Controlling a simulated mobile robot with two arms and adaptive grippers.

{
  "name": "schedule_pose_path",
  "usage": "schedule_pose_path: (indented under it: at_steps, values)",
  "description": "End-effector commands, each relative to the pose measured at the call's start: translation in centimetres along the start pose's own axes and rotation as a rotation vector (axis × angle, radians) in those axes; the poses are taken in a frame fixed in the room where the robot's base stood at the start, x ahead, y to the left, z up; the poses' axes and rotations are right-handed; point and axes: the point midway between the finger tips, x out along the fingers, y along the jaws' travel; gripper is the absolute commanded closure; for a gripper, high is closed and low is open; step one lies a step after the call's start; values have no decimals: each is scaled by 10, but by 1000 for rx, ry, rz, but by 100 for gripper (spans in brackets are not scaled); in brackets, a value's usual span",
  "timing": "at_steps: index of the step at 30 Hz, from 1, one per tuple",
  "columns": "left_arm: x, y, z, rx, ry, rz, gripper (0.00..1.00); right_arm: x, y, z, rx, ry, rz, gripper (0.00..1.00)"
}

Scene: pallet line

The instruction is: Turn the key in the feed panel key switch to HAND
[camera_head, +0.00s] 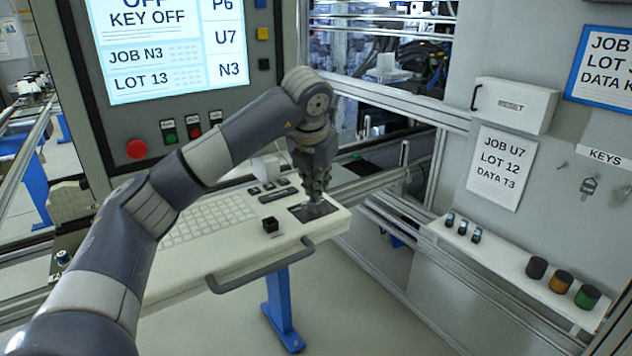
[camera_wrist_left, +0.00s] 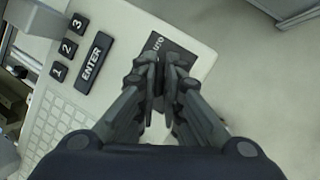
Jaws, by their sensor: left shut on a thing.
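The key switch's dark plate (camera_head: 300,212) lies near the right end of the pale panel (camera_head: 340,222). In the left wrist view the plate (camera_wrist_left: 180,45) shows partly, with letters that read like the end of "AUTO". My left gripper (camera_head: 316,203) points down over this plate. In the left wrist view its fingers (camera_wrist_left: 160,65) are closed together on the key, at the switch. The fingers hide the key and the switch face, so I cannot tell the key's angle. The screen (camera_head: 165,45) shows "KEY OFF". My right gripper is not in view.
A handle bar (camera_head: 260,268) runs along the panel's front edge. A keyboard (camera_head: 210,220) and an ENTER key (camera_wrist_left: 95,63) are beside the plate. A red button (camera_head: 137,149) sits below the screen. A shelf (camera_head: 510,270) with small items is at right. Floor between is clear.

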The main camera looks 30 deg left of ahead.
Motion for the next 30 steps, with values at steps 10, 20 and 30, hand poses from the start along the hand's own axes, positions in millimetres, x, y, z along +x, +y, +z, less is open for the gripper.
schedule_pose_path:
  at_steps: [10, 20, 30]
  values:
    - [2, 1, 1, -256, 44, 109, 68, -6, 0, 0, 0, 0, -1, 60]
    - [2, 0, 1, -253, 44, 105, 49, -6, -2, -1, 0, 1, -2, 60]
    - [1, 0, 1, -252, 44, 105, 48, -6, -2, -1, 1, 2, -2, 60]
